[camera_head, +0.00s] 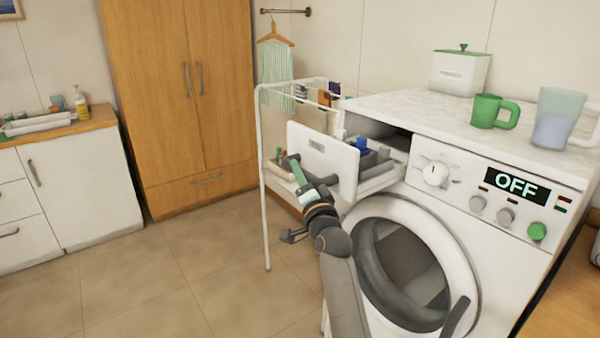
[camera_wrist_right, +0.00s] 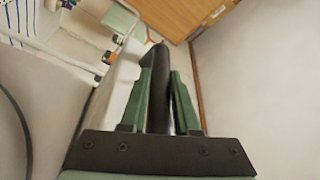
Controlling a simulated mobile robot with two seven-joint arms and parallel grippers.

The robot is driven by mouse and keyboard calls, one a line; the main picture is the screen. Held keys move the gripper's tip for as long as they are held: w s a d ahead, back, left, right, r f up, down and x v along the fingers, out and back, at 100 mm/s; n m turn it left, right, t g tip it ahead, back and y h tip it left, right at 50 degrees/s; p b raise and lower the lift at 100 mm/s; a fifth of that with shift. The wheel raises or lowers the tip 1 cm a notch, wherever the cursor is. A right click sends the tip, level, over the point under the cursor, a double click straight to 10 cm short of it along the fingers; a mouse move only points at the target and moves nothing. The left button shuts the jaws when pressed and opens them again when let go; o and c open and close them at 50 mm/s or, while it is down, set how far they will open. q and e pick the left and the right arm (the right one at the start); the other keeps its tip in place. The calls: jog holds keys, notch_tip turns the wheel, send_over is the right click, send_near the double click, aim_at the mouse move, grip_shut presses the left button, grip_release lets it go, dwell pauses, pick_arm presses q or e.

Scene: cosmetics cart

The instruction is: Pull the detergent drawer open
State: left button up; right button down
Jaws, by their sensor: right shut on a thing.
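The detergent drawer stands pulled out of the washing machine (camera_head: 500,245) at its upper left. Its white front panel (camera_head: 342,172) is well clear of the machine, and grey compartments with a blue part (camera_head: 360,146) show behind it. My right gripper (camera_head: 297,170) is at the outer face of the panel, closed on the drawer's dark handle. In the right wrist view my green fingers (camera_wrist_right: 160,95) sit on both sides of the dark handle (camera_wrist_right: 157,75). The left gripper is not in view.
A white drying rack (camera_head: 265,190) stands close beside the open drawer. A green mug (camera_head: 487,110), a clear jug (camera_head: 556,120) and a white box (camera_head: 460,74) stand on the machine top. The tiled floor (camera_head: 160,285) at left is clear.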

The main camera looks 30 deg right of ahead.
jog(key=c, duration=0.7)
grip_release()
jog(key=shift+o, duration=0.2)
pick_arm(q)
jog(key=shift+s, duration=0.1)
